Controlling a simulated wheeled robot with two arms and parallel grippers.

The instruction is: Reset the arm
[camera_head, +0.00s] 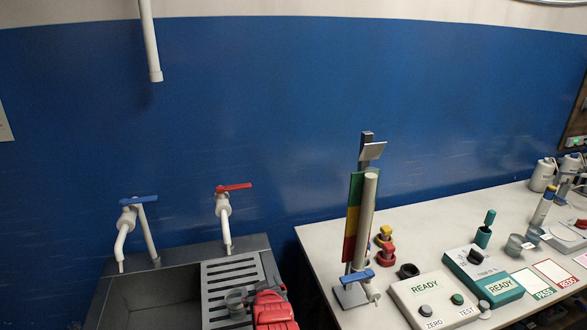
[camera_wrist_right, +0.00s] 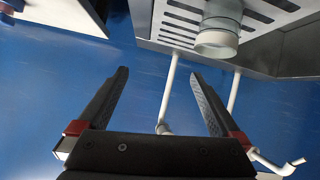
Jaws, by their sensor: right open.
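In the right wrist view my right gripper (camera_wrist_right: 160,76) is open, with its two dark fingers wide apart and nothing between them. That view appears upside down. Beyond the fingers, a small translucent beaker (camera_wrist_right: 215,43) stands on the slotted drainboard (camera_wrist_right: 172,22), apart from the gripper. The head view shows the beaker (camera_head: 236,301) on the drainboard beside the sink. A red shape (camera_head: 272,310) lies close to its right; I cannot tell whether it is part of my arm. My left gripper is in neither view.
The sink (camera_head: 150,300) has a blue-handled tap (camera_head: 138,200) and a red-handled tap (camera_head: 233,187). A white pipe (camera_head: 150,45) hangs above.

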